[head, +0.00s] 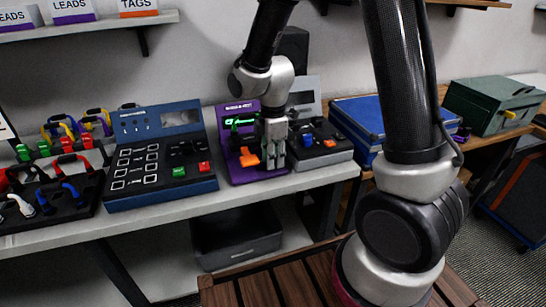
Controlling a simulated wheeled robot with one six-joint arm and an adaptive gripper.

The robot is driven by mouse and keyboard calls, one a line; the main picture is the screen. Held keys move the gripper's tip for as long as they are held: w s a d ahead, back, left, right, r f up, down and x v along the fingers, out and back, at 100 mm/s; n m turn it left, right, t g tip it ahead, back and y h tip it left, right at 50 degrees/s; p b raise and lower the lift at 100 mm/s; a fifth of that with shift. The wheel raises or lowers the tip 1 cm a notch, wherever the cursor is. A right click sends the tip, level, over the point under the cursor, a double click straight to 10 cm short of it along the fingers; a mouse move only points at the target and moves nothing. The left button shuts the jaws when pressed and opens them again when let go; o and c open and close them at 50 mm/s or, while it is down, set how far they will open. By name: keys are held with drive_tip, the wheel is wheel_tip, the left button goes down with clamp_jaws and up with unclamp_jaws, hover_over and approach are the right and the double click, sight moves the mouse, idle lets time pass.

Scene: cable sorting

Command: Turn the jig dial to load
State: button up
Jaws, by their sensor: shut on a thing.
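The purple jig (236,174) stands on the bench near the middle of the head view, with a dark panel, a small green lit display (240,121) and an orange part (249,160) on its face. My gripper (274,160) points down over the right side of the jig, just right of the orange part. Its fingers are shut on what seems to be the jig dial. The fingers hide the dial, so its setting cannot be read.
A blue tester box (122,192) stands left of the jig. A grey box (338,153) with a blue part and an orange part sits close on the right. Coloured cables (70,160) lie on racks at far left. A blue case (352,112) and green case (490,100) stand right.

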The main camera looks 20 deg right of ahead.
idle(0.3)
drive_tip(key=o, duration=0.8)
drive_tip(key=shift+c, duration=0.2)
wheel_tip(320, 180, up, 12)
drive_tip(key=r+m, duration=0.1)
drive_tip(key=m, duration=0.8)
hover_over(279, 170)
drive_tip(key=s+d, duration=0.3)
drive_tip(key=s, duration=0.1)
drive_tip(key=s+d+r+m+t, duration=0.4)
drive_tip(key=s+d+r+m, duration=0.5)
drive_tip(key=s+d, duration=0.2)
drive_tip(key=shift+s, duration=0.75)
